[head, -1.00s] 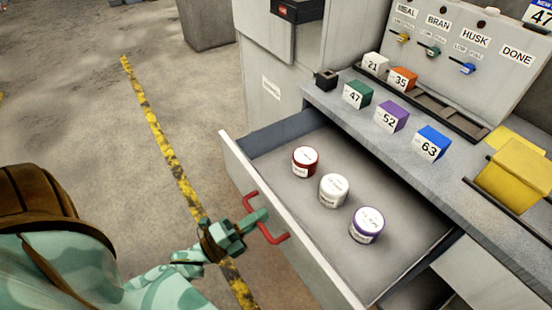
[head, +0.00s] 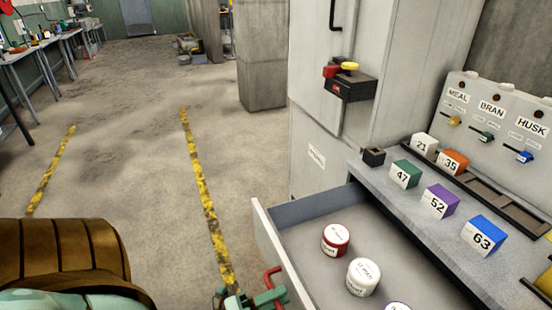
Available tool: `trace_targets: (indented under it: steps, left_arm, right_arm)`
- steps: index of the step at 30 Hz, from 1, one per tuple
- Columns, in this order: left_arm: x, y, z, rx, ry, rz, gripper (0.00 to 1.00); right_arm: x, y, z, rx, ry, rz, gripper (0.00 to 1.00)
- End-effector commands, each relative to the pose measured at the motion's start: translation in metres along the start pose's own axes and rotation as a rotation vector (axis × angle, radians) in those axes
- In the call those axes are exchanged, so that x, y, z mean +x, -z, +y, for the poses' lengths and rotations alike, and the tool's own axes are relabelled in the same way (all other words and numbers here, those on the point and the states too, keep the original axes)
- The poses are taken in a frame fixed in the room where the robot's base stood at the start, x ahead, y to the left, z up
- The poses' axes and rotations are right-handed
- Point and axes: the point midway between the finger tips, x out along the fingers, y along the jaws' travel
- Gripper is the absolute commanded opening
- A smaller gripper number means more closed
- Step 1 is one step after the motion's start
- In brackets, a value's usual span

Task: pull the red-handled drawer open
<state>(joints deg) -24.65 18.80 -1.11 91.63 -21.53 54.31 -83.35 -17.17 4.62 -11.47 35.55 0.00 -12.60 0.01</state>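The drawer (head: 285,262) is pulled well out from under the counter. Its red handle (head: 271,276) is on the front face, low in the head view. My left gripper (head: 268,298) is at the handle at the bottom edge, its green finger overlapping the handle. The lower part of the handle and of the gripper is cut off or hidden, so I cannot tell whether the fingers are closed on the bar. In the drawer stand a red-sided jar (head: 335,240), a white jar (head: 363,277) and a partly cut-off purple-rimmed jar (head: 397,307). My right gripper is not in view.
Numbered blocks, including a green one (head: 406,174), a purple one (head: 439,201) and a blue one (head: 483,235), stand on the counter (head: 400,205). A grey cabinet (head: 318,140) rises behind the drawer. The floor to the left is clear, with yellow lines (head: 203,190).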

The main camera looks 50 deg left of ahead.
Motion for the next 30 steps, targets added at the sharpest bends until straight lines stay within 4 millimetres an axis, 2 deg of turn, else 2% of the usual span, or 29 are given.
trace_targets:
  steps: [9, 13, 17, 24, 30]
  left_arm:
    - [-0.001, 0.000, -0.001, 0.000, 0.002, 0.000, 0.30]
    - [-0.013, 0.000, 0.000, -0.001, -0.001, -0.001, 0.30]
    - [-0.041, 0.000, 0.001, -0.001, -0.004, -0.001, 0.30]
    - [-0.108, 0.000, 0.001, -0.002, -0.005, -0.001, 0.30]
    - [-0.147, 0.000, 0.001, -0.001, -0.003, -0.001, 0.30]
  right_arm:
    - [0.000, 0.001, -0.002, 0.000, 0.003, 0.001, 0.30]
    - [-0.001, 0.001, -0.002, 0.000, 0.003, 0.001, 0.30]
    - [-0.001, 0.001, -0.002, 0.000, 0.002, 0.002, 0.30]
    - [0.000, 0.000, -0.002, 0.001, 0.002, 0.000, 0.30]
    - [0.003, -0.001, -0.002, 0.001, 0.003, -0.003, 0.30]
